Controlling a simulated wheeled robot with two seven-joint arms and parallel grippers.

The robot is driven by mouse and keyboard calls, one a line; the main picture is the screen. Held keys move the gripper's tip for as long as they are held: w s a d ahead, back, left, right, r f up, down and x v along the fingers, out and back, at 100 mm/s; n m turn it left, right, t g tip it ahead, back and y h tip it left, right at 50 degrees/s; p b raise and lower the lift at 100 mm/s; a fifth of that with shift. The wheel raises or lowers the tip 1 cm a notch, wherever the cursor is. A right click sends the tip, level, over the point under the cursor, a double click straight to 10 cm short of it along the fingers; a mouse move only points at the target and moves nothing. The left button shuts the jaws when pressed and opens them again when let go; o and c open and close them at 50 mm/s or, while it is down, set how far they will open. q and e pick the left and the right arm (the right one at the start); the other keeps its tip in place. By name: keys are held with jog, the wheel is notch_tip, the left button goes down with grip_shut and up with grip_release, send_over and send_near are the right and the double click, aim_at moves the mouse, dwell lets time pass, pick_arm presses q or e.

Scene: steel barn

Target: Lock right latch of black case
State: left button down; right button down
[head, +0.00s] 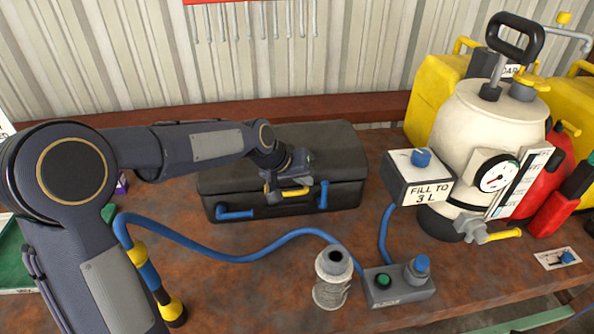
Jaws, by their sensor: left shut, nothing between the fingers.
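The black case (346,152) lies closed on the rusty brown bench, its front facing me. Its right latch (323,195) is a blue lever standing upright at the front right. Its left latch (235,214) is a blue lever lying flat along the front left. My left gripper (290,186) is shut and empty at the middle of the case's front edge, just left of the right latch. It hides part of the lid and front. I cannot tell whether it touches the case. The right gripper is out of view.
A blue hose (215,253) crosses the bench before the case. A metal spool-like cylinder (332,278), a grey button box (398,286) and a "FILL TO 3 L" box (416,180) stand front right. A white sprayer tank (487,125) and yellow containers (432,88) crowd the right.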

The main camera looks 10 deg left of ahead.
aim_at(323, 193)
pick_arm(q)
jog(key=shift+x, duration=2)
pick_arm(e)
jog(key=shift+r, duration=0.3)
pick_arm(q)
jog(key=shift+a+p, duration=0.1)
jog(key=shift+p, duration=0.2)
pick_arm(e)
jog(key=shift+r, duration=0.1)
